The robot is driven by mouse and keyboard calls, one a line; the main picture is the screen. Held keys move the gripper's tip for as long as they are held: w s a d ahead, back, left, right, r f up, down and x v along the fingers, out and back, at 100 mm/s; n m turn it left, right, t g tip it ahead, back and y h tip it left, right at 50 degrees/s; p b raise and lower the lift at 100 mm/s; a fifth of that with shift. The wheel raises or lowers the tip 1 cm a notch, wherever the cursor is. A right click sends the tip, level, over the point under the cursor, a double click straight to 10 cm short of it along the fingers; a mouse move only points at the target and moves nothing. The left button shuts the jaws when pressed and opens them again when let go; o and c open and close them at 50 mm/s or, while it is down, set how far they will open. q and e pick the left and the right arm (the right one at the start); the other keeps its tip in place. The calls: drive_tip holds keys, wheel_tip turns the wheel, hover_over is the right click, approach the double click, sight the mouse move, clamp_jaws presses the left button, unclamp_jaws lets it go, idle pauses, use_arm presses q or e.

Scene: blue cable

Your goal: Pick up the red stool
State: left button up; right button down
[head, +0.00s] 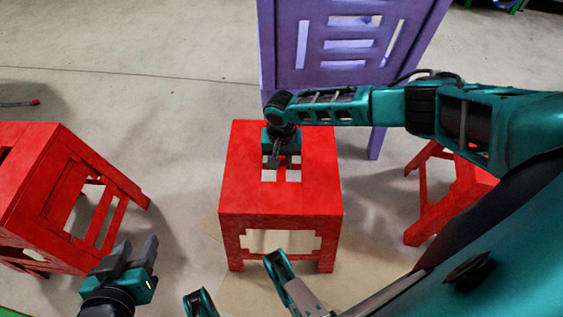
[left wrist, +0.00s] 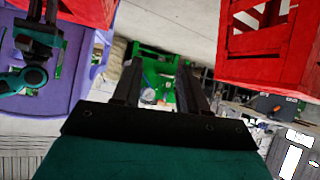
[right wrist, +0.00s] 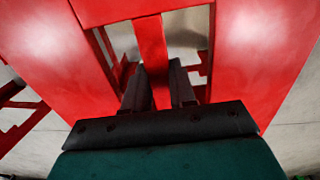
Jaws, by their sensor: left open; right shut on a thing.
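A red stool (head: 242,178) stands upright in the middle of the head view, with slots cut in its seat. My right gripper (head: 279,163) reaches down onto the seat and is shut on the bar between the slots. In the right wrist view its fingers (right wrist: 158,88) lie on either side of this red bar (right wrist: 151,45). My left gripper (head: 140,255) is low at the left of the head view, apart from the middle stool. In the left wrist view its fingers (left wrist: 157,85) are spread with nothing between them.
Another red stool (head: 45,185), tilted in view, is at the left near my left gripper. A third red stool (head: 430,205) is at the right, partly behind my right arm. A purple chair (head: 300,75) stands behind the middle stool. Bare floor (head: 120,100) lies at the back left.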

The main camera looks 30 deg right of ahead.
use_arm(q)
drive_tip(key=shift+y, duration=0.4)
drive_tip(key=shift+s+a+r+p, duration=0.25)
drive_tip(key=shift+r+p, duration=0.5)
drive_tip(key=shift+p, duration=0.55)
drive_tip(key=shift+s+a+r+p, duration=0.1)
drive_tip(key=shift+a+r+p, duration=0.3)
drive_tip(key=shift+r+p, duration=0.65)
drive_tip(key=shift+s+a+r+p, duration=0.25)
drive_tip(key=shift+r+p, duration=0.25)
drive_tip(key=shift+p, duration=1)
use_arm(e)
wheel_tip(320, 180, up, 19)
drive_tip(key=shift+w, duration=0.15)
use_arm(q)
drive_tip(key=shift+w+d, duration=0.1)
drive_tip(key=shift+w+r, duration=0.1)
use_arm(e)
drive_tip(key=shift+r, duration=0.1)
